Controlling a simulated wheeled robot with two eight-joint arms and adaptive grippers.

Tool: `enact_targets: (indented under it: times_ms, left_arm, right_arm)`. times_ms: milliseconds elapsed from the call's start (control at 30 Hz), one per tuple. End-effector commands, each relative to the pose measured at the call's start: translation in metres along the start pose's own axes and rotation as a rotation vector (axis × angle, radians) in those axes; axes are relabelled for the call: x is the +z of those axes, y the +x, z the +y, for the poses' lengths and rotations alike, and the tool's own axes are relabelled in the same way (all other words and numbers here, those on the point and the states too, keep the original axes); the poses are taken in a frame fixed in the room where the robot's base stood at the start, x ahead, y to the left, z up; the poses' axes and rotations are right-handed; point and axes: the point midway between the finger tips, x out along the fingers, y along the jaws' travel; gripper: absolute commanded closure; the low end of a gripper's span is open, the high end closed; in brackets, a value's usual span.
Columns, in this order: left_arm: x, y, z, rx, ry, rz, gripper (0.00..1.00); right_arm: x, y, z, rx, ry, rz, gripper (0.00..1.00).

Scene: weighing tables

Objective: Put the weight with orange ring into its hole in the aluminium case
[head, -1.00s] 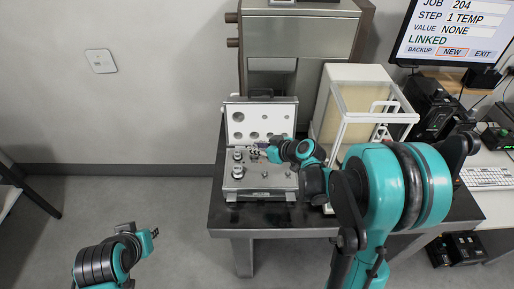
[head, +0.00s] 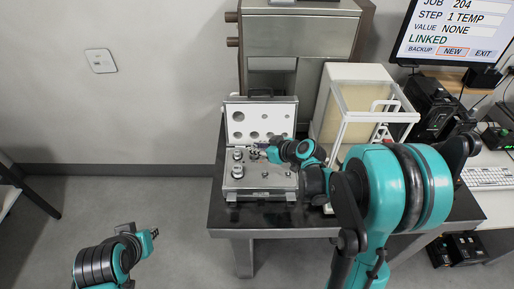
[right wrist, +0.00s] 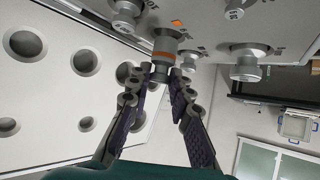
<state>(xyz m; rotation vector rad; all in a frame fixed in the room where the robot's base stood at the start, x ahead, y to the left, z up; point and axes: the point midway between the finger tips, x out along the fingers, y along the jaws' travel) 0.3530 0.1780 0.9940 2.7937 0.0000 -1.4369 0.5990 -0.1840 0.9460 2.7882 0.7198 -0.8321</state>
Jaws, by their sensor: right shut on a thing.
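The weight with the orange ring (right wrist: 165,45) is a grey metal cylinder, in the right wrist view. My right gripper (right wrist: 163,78) is shut on its knobbed end, one finger on each side. The weight is at the panel of the open aluminium case (head: 265,196); I cannot tell how far it sits in a hole. A small orange mark (right wrist: 177,23) is on the panel beside it. In the head view the right gripper (head: 258,152) is over the case and hides the weight. My left gripper (head: 151,233) is low at the left, away from the table, too small to read.
Other metal weights (right wrist: 247,66) stand in the case close around the gripper. The raised lid (head: 262,120) with round recesses is just behind. A glass-walled balance (head: 355,100) stands to the right on the dark table (head: 240,216). The floor at left is clear.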

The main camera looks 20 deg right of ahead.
Motion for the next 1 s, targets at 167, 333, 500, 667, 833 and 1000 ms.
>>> enact_targets:
  times_ms: [167,333,500,667,833,1000]
  left_arm:
    - [0.004,0.005,0.0,0.0,0.0,0.0,0.81]
    - [0.006,0.009,0.0,0.0,0.0,0.0,0.81]
    - [0.009,0.013,0.0,0.0,0.0,0.0,0.81]
    - [0.011,0.016,0.0,0.0,0.0,0.0,0.81]
    - [0.014,0.019,0.0,0.0,0.0,0.0,0.81]
    - [0.014,0.019,0.0,0.0,0.0,0.0,0.81]
  right_arm:
    - [0.006,0.004,0.0,0.0,0.0,0.0,1.0]
    - [0.01,0.007,0.0,0.0,0.0,0.0,1.0]
    - [0.014,0.009,0.0,0.0,0.0,0.0,1.0]
    - [0.018,0.012,0.0,0.0,0.0,0.0,1.0]
    - [0.022,0.015,0.0,0.0,0.0,0.0,1.0]
    - [0.022,0.015,0.0,0.0,0.0,0.0,1.0]
